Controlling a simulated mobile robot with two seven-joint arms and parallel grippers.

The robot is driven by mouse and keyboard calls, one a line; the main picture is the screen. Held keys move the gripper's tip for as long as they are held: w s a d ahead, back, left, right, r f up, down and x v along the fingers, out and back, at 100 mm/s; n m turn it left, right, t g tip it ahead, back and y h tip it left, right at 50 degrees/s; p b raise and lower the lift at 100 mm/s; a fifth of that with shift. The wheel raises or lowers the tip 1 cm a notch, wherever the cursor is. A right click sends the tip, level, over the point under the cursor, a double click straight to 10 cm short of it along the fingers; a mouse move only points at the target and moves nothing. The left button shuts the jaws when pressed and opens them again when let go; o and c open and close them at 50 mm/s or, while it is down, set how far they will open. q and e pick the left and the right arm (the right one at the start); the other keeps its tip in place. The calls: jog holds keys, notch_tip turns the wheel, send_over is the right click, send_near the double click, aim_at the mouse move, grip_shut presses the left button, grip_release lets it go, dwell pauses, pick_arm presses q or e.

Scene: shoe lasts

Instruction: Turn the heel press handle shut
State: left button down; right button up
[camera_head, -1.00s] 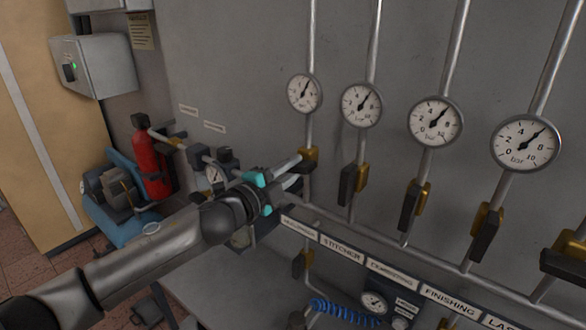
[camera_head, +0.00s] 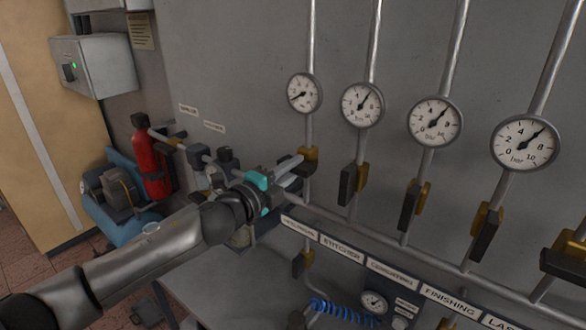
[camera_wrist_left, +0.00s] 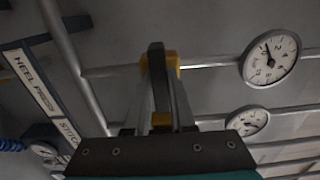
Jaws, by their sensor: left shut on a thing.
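The heel press valve has a brass body (camera_head: 309,155) on the leftmost pipe, below its round gauge (camera_head: 304,93). The gauge needle points to the lower left, low on the scale. My left gripper (camera_head: 292,167) reaches in from the left, its fingers at the valve. In the left wrist view the dark handle (camera_wrist_left: 156,58) stands crosswise to the pipe, between the shut fingers; its yellow body (camera_wrist_left: 173,66) shows behind. The "HEEL PRESS" label (camera_wrist_left: 33,82) is at the left there and on the strip (camera_head: 299,228) below the valve. My right gripper is not in view.
More valves follow to the right, with handles (camera_head: 347,185) hanging along their pipes and gauges (camera_head: 362,105) above. A label rail (camera_head: 390,271) runs below. A red cylinder (camera_head: 152,165) and a blue air hose (camera_head: 340,312) are nearby.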

pick_arm(q)
jog(key=c, duration=0.8)
grip_release()
jog(key=shift+o, duration=0.2)
jog(key=b+v, duration=0.3)
jog(key=v, duration=1.2)
jog(key=shift+b, duration=0.3)
jog(key=shift+s, duration=0.15)
